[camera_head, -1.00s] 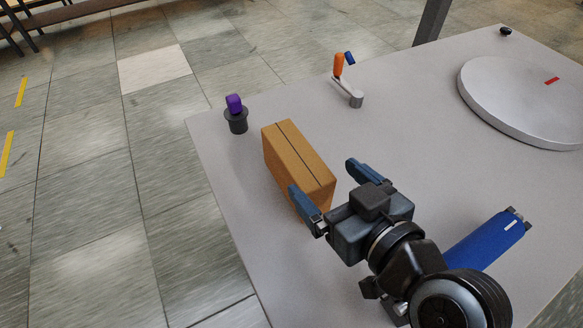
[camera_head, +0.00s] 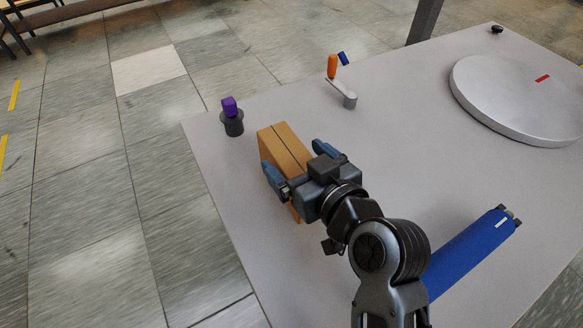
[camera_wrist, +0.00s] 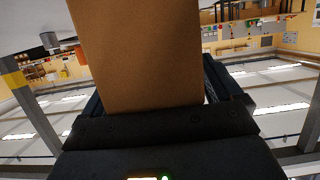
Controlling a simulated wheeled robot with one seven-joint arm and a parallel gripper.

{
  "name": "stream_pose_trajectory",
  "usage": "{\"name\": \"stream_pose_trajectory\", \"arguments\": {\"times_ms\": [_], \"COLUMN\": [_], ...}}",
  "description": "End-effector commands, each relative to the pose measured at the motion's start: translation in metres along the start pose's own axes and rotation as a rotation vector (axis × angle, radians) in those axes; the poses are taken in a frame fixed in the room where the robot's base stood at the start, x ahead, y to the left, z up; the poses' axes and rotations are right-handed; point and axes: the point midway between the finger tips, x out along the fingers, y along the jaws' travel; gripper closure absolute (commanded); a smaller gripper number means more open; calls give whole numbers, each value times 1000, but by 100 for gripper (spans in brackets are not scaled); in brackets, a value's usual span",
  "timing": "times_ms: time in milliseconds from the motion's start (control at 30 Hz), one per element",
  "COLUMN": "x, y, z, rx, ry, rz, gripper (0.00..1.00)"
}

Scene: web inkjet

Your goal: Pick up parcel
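The parcel (camera_head: 276,142), a brown cardboard box with a dark seam along its top, stands on the grey table near the left edge. My gripper (camera_head: 292,155) is open around its near end, with one blue finger on each side. In the wrist view the parcel (camera_wrist: 138,50) fills the middle, close to the palm and between the fingers. A narrow gap shows by the right finger; contact on the left side cannot be told. My gripper hides the parcel's near lower part in the head view.
A purple-topped dark knob (camera_head: 231,115) stands left of the parcel. A crank with an orange handle (camera_head: 332,66) is behind it. A blue roller (camera_head: 470,250) lies to the right, and a round grey disc (camera_head: 520,100) lies at far right. The table centre is clear.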

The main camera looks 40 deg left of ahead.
Motion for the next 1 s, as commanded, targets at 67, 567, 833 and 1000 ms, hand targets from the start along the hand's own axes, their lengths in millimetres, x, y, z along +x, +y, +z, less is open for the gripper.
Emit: {"name": "stream_pose_trajectory", "arguments": {"times_ms": [67, 567, 833, 1000], "x": [0, 0, 0, 0], "y": [0, 0, 0, 0], "z": [0, 0, 0, 0], "rx": [0, 0, 0, 0], "ry": [0, 0, 0, 0], "rz": [0, 0, 0, 0], "gripper": [16, 64, 90, 100]}}
